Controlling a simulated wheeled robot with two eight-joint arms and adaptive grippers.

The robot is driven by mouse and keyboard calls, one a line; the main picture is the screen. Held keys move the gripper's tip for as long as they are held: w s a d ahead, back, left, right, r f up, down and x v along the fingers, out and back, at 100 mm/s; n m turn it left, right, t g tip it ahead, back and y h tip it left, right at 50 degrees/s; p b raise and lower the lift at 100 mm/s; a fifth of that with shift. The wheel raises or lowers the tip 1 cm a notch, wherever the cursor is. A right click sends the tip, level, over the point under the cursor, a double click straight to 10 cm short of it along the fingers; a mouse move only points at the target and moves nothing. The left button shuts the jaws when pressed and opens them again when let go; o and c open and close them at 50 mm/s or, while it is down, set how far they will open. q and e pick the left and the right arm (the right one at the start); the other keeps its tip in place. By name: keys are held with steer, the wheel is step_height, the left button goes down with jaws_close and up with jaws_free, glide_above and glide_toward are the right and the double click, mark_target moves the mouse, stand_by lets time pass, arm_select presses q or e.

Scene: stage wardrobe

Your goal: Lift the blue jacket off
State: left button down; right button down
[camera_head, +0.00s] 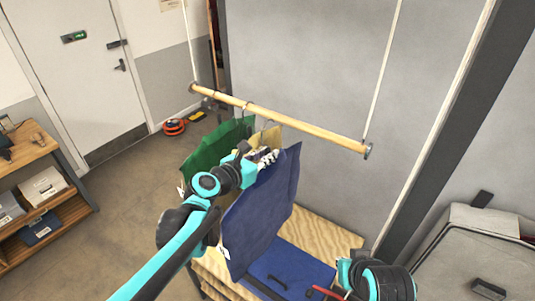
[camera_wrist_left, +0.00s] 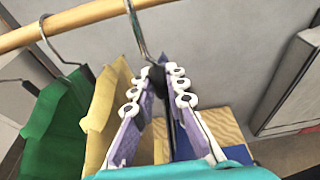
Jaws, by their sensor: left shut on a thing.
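The blue jacket (camera_head: 262,215) is a flat dark blue garment hanging below the wooden rail (camera_head: 300,128), on the right of the garments. My left gripper (camera_head: 264,158) is at its top; in the left wrist view the fingers (camera_wrist_left: 156,90) are shut around the dark neck of its hanger, just under the metal hook (camera_wrist_left: 135,30). The hook overlaps the rail (camera_wrist_left: 70,25) in that view; I cannot tell whether it bears on it. A strip of the jacket (camera_wrist_left: 181,143) shows between the fingers.
A tan garment (camera_head: 270,138) and a green garment (camera_head: 215,145) hang close left of the jacket. Below is a wooden table (camera_head: 325,234) with a blue case (camera_head: 290,268). A grey case (camera_head: 480,245) stands at right. A shelf (camera_head: 70,208) is at left.

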arm_select(q)
steer(key=s+a+p, duration=0.3)
steer(key=s+a, duration=0.4)
steer(key=s, duration=0.4)
steer(key=s+a+p, duration=0.4)
steer(key=s+a, duration=0.4)
steer(key=s, duration=0.4)
steer(key=shift+a, duration=0.25)
